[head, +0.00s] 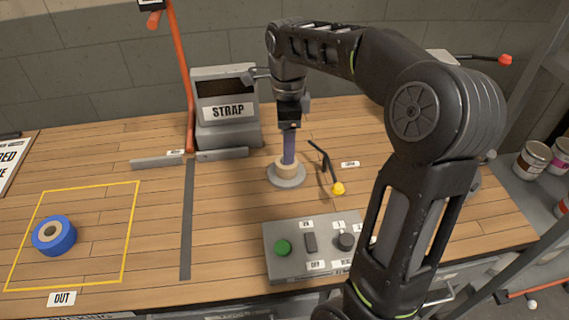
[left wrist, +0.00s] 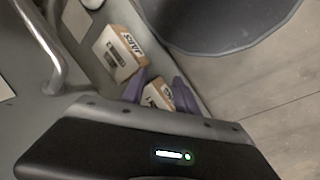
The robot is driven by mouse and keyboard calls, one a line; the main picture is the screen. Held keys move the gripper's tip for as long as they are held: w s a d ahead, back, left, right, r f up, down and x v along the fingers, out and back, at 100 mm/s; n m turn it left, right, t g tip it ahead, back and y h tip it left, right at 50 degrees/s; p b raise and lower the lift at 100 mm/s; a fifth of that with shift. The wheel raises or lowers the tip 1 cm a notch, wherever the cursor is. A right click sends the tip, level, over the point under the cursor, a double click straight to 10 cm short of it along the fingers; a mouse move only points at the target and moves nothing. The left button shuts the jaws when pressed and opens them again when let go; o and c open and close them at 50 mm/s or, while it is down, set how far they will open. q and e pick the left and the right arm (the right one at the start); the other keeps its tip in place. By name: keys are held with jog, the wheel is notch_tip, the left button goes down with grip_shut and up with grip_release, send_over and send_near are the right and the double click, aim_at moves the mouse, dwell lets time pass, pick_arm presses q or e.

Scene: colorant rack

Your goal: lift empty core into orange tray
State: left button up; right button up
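A tan cardboard core (head: 287,164) stands upright on a round grey base (head: 287,179) on the bench in the head view. My right gripper (head: 289,157) points straight down over it, its purple fingers reaching the core's top. The fingers line up one behind the other, so I cannot tell whether they grip it. My left gripper (left wrist: 158,90) shows only in the left wrist view. I do not see an orange tray in either view.
A control panel (head: 309,246) with a green button sits in front of the core. A grey STRAP box (head: 226,105) and an orange post (head: 181,75) stand behind. A blue roll (head: 54,235) lies inside the yellow outline. The left wrist view shows small boxes (left wrist: 119,53) and a dark bin (left wrist: 215,35).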

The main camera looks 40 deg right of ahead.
jog(key=shift+f, duration=1.35)
jog(key=shift+w+f+p, duration=0.15)
jog(key=shift+f+p, duration=0.35)
jog(key=shift+f, duration=2.1)
jog(key=c, duration=1.4)
jog(key=shift+r, duration=0.15)
notch_tip(320, 180, up, 10)
jog(key=shift+f+b, duration=0.1)
jog(key=shift+b, duration=0.2)
jog(key=shift+c, duration=0.2)
